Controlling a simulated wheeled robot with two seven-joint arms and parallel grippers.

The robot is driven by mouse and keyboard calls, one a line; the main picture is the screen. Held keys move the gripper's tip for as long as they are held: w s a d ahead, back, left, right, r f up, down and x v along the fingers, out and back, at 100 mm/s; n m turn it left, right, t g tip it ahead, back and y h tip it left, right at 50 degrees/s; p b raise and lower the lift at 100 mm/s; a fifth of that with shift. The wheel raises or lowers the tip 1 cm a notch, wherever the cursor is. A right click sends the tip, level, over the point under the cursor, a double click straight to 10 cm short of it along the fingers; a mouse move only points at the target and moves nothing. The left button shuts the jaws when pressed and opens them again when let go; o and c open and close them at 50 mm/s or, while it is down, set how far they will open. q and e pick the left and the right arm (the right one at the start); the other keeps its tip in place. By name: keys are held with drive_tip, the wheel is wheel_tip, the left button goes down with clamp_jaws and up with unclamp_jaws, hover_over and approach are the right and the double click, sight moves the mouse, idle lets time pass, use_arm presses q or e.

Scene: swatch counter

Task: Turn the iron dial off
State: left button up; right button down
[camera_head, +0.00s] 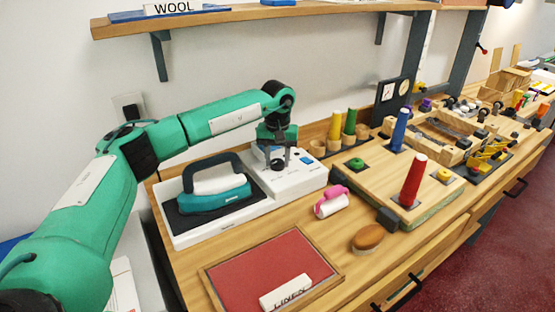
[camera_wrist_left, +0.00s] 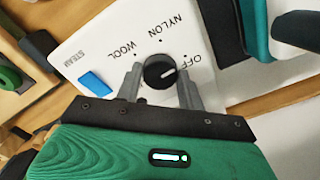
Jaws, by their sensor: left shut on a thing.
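The black iron dial (camera_wrist_left: 157,66) sits on the white control panel (camera_wrist_left: 92,50), among the labels NYLON, WOOL and OFF. Its white pointer mark faces right in the left wrist view, roughly toward OFF. My left gripper (camera_wrist_left: 160,80) has one finger on each side of the dial and is shut on it. In the head view my left gripper (camera_head: 279,160) reaches down onto the panel (camera_head: 312,178) from above and partly hides the dial. The teal iron (camera_head: 212,197) rests on its dark pad left of the panel. My right gripper is not in view.
A blue button (camera_wrist_left: 95,82) is beside the dial. A red framed board (camera_head: 265,270), a pink-handled roller (camera_head: 331,203) and a brown brush (camera_head: 368,237) lie in front. A wooden board (camera_head: 385,185) with thread cones stands right. A shelf (camera_head: 240,17) hangs above.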

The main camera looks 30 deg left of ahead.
sight(278, 161)
use_arm(q)
drive_tip(key=shift+r+m, duration=0.1)
drive_tip(key=shift+m, duration=0.5)
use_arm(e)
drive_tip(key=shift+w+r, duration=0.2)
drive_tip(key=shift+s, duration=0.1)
use_arm(q)
drive_tip(key=o, duration=0.9)
drive_tip(key=shift+o, duration=0.3)
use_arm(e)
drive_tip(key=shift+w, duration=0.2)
use_arm(q)
drive_tip(key=shift+r, duration=0.35)
wheel_tip(278, 161, up, 13)
drive_tip(key=b, duration=0.1)
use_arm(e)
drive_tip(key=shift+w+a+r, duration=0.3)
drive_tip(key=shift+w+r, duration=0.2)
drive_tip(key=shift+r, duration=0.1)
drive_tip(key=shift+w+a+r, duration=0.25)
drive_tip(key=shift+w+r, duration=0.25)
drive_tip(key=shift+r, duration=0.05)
